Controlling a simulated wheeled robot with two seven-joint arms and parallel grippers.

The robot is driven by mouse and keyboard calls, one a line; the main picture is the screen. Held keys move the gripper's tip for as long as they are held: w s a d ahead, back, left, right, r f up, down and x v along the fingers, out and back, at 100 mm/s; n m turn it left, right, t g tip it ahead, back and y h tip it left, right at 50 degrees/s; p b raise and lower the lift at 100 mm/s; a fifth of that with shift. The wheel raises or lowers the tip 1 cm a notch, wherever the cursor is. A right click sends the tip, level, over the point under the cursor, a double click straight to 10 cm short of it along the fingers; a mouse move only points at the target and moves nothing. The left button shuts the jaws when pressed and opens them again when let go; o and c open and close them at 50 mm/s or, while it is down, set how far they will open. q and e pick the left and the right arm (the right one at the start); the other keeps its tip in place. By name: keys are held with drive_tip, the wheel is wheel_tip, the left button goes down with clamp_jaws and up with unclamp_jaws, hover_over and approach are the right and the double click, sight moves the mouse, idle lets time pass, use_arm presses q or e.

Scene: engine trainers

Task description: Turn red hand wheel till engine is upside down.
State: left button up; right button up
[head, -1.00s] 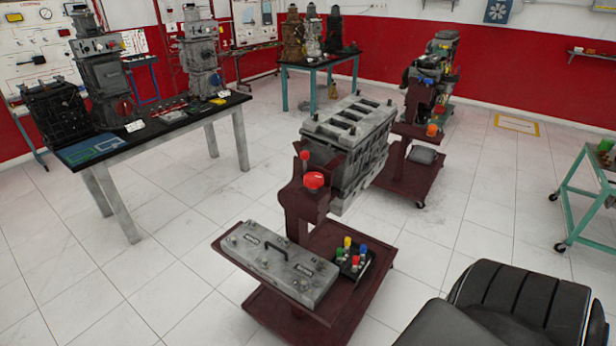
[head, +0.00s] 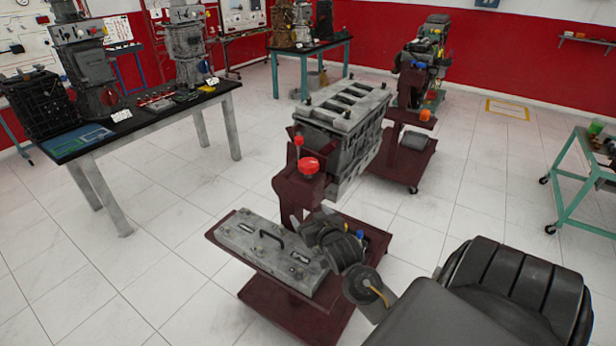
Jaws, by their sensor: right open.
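The grey engine block (head: 345,125) sits upright on a dark red stand (head: 296,205), its long slotted top face up. The red hand wheel (head: 307,166) is on the near end of the stand, below the engine's front. A smaller red knob (head: 298,141) shows just above it. My right gripper (head: 318,222) is below and slightly right of the wheel, apart from it and over the stand's tray. It is open; its fingers are dark and small in the view. My left gripper is not in view.
A second engine stand (head: 405,160) is behind on the right. A black-topped table (head: 150,115) with engines stands left. The white floor between is clear.

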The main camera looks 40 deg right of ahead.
sight(308, 162)
drive_tip(key=w+d+r+m+t+h, duration=0.2)
drive_tip(key=d+r+h, duration=0.1)
drive_tip(key=d+r, duration=0.4)
drive_tip(key=p+x, duration=0.1)
drive_tip(key=x, duration=0.2)
drive_tip(key=a+x, duration=0.1)
drive_tip(key=x, duration=0.2)
drive_tip(key=p+x, duration=0.1)
drive_tip(key=x, duration=0.1)
drive_tip(key=shift+w+a+r+p, duration=0.1)
drive_tip(key=shift+w+p, duration=0.05)
drive_tip(key=shift+w, duration=0.25)
drive_tip(key=shift+w+r+p, duration=0.15)
drive_tip(key=shift+w, duration=0.25)
drive_tip(key=shift+w+d+f, duration=0.1)
drive_tip(key=shift+w+d, duration=0.25)
drive_tip(key=shift+w, duration=0.3)
drive_tip(key=shift+c, duration=0.2)
drive_tip(key=c, duration=0.9)
drive_tip(key=shift+a+m+g+h+p, duration=0.1)
drive_tip(key=shift+m+g+h+p, duration=0.3)
drive_tip(key=shift+m+g+h, duration=0.55)
drive_tip(key=shift+c, duration=0.2)
drive_tip(key=shift+m+g+h, duration=0.45)
drive_tip(key=shift+m+h, duration=0.1)
drive_tip(key=shift+h, duration=0.3)
